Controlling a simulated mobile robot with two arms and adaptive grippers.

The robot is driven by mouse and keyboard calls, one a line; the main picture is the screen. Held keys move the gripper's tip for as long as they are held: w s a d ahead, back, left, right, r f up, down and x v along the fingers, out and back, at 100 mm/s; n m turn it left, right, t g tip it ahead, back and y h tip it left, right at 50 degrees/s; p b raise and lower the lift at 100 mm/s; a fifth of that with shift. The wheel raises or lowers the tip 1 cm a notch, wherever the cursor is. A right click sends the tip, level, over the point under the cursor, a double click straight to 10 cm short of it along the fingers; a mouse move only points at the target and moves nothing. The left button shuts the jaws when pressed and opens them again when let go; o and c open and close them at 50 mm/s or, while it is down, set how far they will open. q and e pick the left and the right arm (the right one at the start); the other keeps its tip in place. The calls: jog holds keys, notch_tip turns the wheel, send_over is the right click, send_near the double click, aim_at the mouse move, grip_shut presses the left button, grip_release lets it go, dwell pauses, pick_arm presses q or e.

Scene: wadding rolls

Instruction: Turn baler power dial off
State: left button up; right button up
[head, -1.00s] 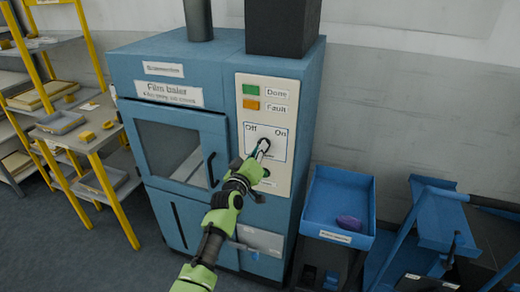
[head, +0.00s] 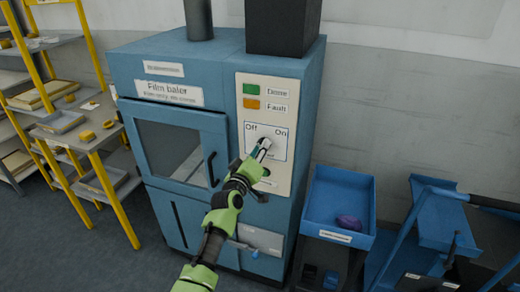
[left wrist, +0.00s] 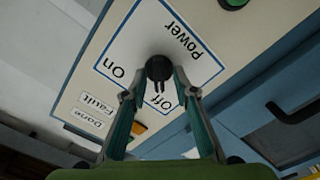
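The power dial (left wrist: 159,67) is a round black knob on a white plate with a blue outline. In the left wrist view the words On, Off and Power show upside down around it. My left gripper (head: 262,147) is at the dial in the head view and hides most of it. In the left wrist view its two fingers (left wrist: 161,80) stand apart, one on each side of the dial. Whether they touch it is unclear. The dial's exact pointing is hard to tell. My right gripper is not in view.
The blue film baler (head: 222,68) has a windowed door with a black handle (head: 212,170), and a green Done and an orange Fault light. A blue bin (head: 325,215) holding a purple item stands to its right. A yellow-framed shelf (head: 90,140) is at left.

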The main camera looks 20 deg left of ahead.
pick_arm(q)
jog(key=s, duration=1.2)
jog(key=shift+a, duration=0.2)
